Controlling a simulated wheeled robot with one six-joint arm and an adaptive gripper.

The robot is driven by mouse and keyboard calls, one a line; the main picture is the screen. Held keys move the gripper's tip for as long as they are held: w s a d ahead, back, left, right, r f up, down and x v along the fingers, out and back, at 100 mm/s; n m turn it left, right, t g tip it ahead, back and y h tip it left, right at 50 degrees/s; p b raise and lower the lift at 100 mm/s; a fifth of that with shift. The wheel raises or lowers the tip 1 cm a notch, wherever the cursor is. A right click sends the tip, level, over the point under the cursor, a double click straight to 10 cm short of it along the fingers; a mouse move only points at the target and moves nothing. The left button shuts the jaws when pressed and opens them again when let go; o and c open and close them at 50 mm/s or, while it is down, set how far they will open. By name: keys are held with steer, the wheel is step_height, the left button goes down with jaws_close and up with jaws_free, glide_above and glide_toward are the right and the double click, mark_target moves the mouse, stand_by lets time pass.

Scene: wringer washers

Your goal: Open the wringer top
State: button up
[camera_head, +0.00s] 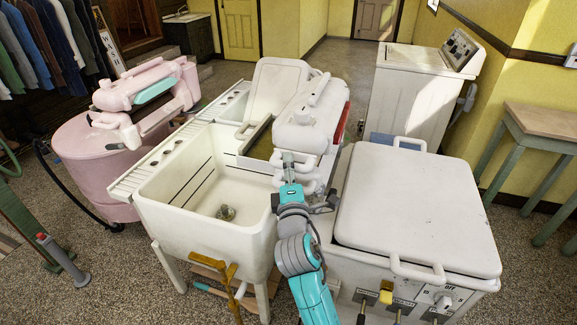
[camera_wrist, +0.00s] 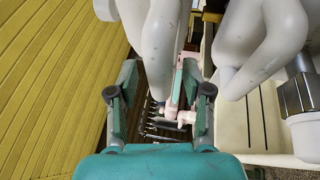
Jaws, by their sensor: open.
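The white wringer (camera_head: 303,128) stands between the white sink and the white washer. Its rounded top looks closed over the body, with curved white handles at its near end. My gripper (camera_head: 290,168) is at that near end, close below the top. In the wrist view my gripper (camera_wrist: 160,85) has its two fingers apart. A curved white handle (camera_wrist: 160,45) hangs down in the gap between the fingertips. I cannot tell whether a finger touches it. More curved white parts (camera_wrist: 262,45) are at the right of that view.
A white double sink (camera_head: 185,215) is left of the wringer. The square white washer (camera_head: 420,205) with its lid shut is close on the right. A pink washer (camera_head: 95,165) with its own pink wringer (camera_head: 145,95) stands at the left.

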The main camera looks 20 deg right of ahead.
steer(key=shift+w+d, duration=0.1)
steer(key=shift+w, duration=0.25)
steer(key=shift+c, duration=0.3)
jaws_close()
steer(key=shift+r, duration=0.15)
